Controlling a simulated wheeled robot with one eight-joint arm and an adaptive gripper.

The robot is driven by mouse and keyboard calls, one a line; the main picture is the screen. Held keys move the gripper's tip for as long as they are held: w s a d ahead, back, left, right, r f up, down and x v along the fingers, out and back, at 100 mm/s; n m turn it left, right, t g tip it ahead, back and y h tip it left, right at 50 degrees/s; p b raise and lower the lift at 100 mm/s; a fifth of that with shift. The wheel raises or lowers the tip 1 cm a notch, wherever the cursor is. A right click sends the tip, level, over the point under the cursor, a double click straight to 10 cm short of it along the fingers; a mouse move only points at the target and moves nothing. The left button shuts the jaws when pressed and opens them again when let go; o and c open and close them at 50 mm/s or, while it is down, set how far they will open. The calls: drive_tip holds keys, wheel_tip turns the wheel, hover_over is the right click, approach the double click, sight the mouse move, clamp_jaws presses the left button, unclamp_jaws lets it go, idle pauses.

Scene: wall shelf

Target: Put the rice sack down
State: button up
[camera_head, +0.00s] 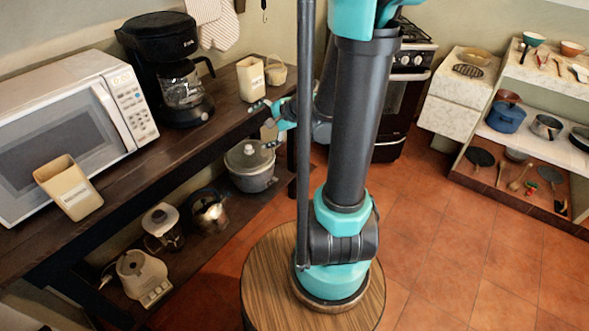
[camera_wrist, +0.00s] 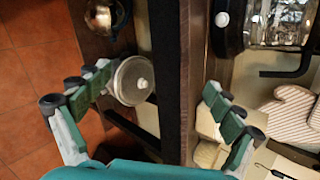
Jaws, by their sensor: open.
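A cream, open-topped sack-like container with a small label (camera_head: 250,78) stands upright on the dark wooden shelf (camera_head: 228,108), right of the coffee maker. I cannot read its label, so I cannot tell for sure that it is the rice sack. A similar labelled cream container (camera_head: 68,187) stands in front of the microwave. My gripper (camera_head: 266,124) is open and empty at the shelf's front edge, apart from the nearer cream container. In the wrist view, my spread fingers (camera_wrist: 160,80) have the shelf edge between them; a cream shape (camera_wrist: 208,124) shows partly behind the right finger.
A small round basket (camera_head: 275,71) stands beside the cream container. A coffee maker (camera_head: 180,82) and a microwave (camera_head: 62,125) fill the shelf leftward. A grey lidded pot (camera_head: 250,168) and a kettle (camera_head: 209,210) sit on the lower shelf.

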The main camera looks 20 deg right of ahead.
drive_tip(key=s+d+f+n+g+h, duration=0.1)
drive_tip(key=s+d+f+n+h, duration=0.1)
drive_tip(key=s+n, duration=0.4)
drive_tip(key=s+d+f+n+g+h, duration=0.2)
drive_tip(key=s+n, duration=0.5)
drive_tip(key=s, duration=0.4)
drive_tip(key=d+f+h, duration=0.1)
drive_tip(key=d+h, duration=0.1)
drive_tip(key=h, duration=0.1)
drive_tip(key=shift+d+f+n, duration=0.25)
drive_tip(key=shift+f+n, duration=0.05)
drive_tip(key=shift+o, duration=0.3)
